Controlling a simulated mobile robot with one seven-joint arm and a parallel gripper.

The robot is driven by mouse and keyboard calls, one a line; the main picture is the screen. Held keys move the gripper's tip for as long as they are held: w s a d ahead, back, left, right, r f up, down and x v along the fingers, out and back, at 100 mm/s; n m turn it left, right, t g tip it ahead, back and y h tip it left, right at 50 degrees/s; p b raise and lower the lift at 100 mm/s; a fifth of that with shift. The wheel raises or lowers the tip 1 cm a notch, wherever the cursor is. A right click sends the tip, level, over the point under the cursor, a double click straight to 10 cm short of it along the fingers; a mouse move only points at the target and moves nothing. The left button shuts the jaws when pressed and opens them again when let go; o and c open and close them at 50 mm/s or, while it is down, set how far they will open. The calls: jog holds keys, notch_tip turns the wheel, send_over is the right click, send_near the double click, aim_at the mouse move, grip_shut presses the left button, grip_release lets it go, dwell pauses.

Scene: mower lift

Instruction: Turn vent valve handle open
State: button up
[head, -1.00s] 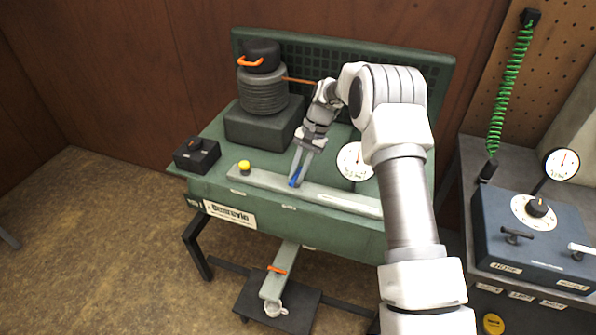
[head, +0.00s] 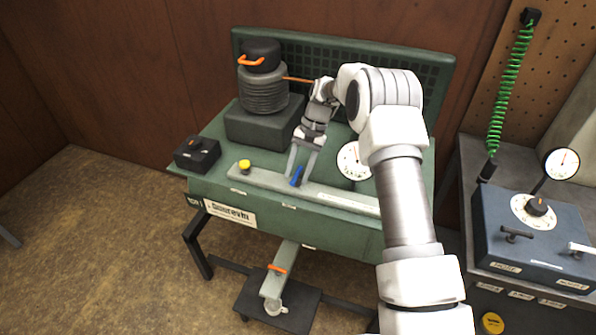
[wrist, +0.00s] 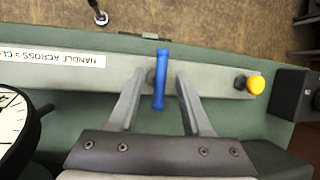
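The blue valve handle (head: 296,177) stands on a grey strip (head: 262,179) along the front of the green bench. In the wrist view the handle (wrist: 160,78) lies across the strip. My gripper (head: 302,180) is open with its fingers pointing down at the handle. In the wrist view my gripper (wrist: 159,85) has one finger on each side of the handle, with a visible gap on both sides. The handle's pivot is not clear to see.
A yellow knob (head: 244,166) sits at the strip's left end, beside a black box (head: 197,153). A round gauge (head: 354,161) stands right of my gripper. A ribbed dark cylinder (head: 263,90) stands behind. A blue box with a dial (head: 535,235) is far right.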

jog(key=shift+r, duration=0.1)
jog(key=p+v, duration=0.2)
jog(key=v, duration=1.5)
jog(key=shift+w+d+r, duration=0.1)
jog(key=s+d+r+n+t+h, duration=0.2)
jog(key=s+r+t, duration=0.3)
jog(key=s+r, duration=1.15)
jog(key=s+d+f+n+t, duration=0.1)
jog(key=s+d+t, duration=0.1)
jog(key=s, duration=0.9)
jog(key=s+d+f+t+h, duration=0.1)
jog(key=s+f+t, duration=0.1)
jog(key=s, duration=0.9)
jog(key=shift+d+f+n+h, duration=0.3)
jog(key=shift+d+n, duration=0.05)
jog(key=shift+n, duration=0.05)
